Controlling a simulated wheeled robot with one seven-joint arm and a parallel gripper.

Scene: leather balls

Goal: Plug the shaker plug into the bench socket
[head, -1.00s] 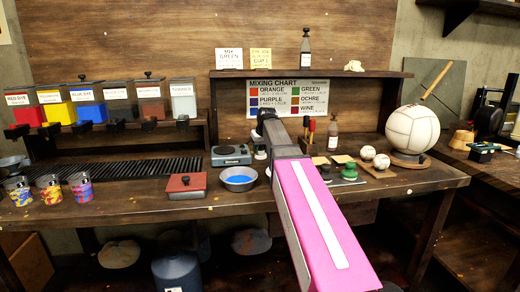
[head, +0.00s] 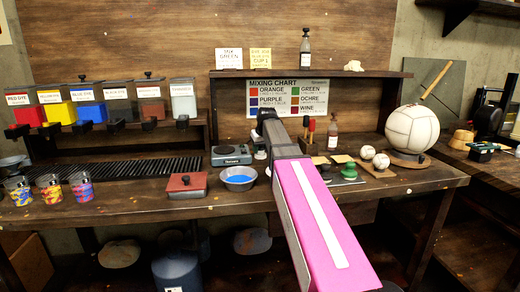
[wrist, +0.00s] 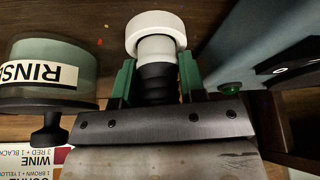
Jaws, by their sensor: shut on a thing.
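In the wrist view my gripper (wrist: 157,82) has green fingers on both sides of the plug (wrist: 155,72). They are shut on it. The plug has a black ribbed neck and a white body. A wider white round piece (wrist: 154,30) sits at its far end; I cannot tell whether this is the plug's own head or the bench socket. In the head view my arm reaches over the bench, and its end mostly hides the gripper. White parts (head: 260,153) show just left of the arm there, near the bench top. The plug's contact face is hidden.
A blue-grey device (head: 230,155) stands left of the arm, beside a bowl of blue liquid (head: 239,178) and a red-lidded box (head: 187,184). In the wrist view, a RINSE container (wrist: 50,75) is close on the left and a blue-grey housing (wrist: 250,45) on the right.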

